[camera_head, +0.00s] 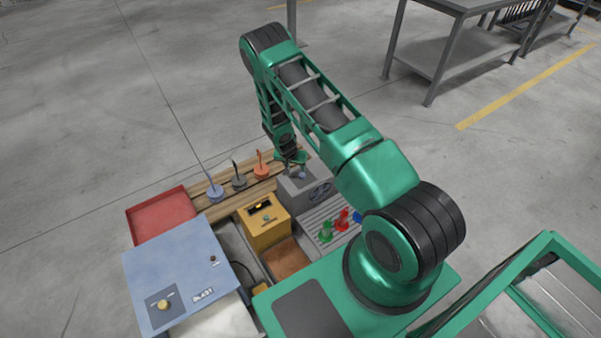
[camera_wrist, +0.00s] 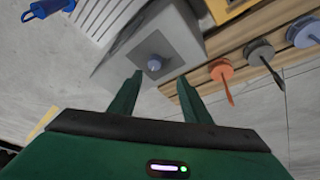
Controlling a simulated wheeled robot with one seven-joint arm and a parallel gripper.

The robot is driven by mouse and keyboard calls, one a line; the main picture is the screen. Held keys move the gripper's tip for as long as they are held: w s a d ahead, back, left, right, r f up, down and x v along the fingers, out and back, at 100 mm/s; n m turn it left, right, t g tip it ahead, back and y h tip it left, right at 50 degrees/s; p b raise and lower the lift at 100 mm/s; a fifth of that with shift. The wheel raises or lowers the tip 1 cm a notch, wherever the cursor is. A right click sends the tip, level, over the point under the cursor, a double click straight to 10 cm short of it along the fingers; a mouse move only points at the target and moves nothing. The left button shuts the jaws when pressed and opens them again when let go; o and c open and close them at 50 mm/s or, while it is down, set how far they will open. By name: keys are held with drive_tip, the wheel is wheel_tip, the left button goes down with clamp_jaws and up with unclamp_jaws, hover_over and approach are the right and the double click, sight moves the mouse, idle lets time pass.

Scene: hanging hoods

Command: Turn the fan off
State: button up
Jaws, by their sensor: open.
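The fan unit is a grey box (camera_head: 297,187) with a dark round fan grille (camera_head: 320,191) on its side. A small blue-grey knob (camera_head: 302,175) sits on a panel on its top. My gripper (camera_head: 293,160) is right above the box. I cannot tell which way the knob is set.
A yellow box (camera_head: 264,232) with a display stands left of the fan unit. A blue "BLAST" box (camera_head: 180,275) and a red tray (camera_head: 160,214) lie further left. Blue, dark and orange hooded handles (camera_head: 239,181) stand on a wooden board.

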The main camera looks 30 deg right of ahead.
sight(302, 174)
drive_tip(key=x, duration=0.7)
drive_tip(key=d+x, duration=0.1)
drive_tip(key=x, duration=0.2)
drive_tip(key=shift+s+d+f, duration=0.1)
drive_tip(key=shift+d+f, duration=0.1)
drive_tip(key=shift+c, duration=0.6)
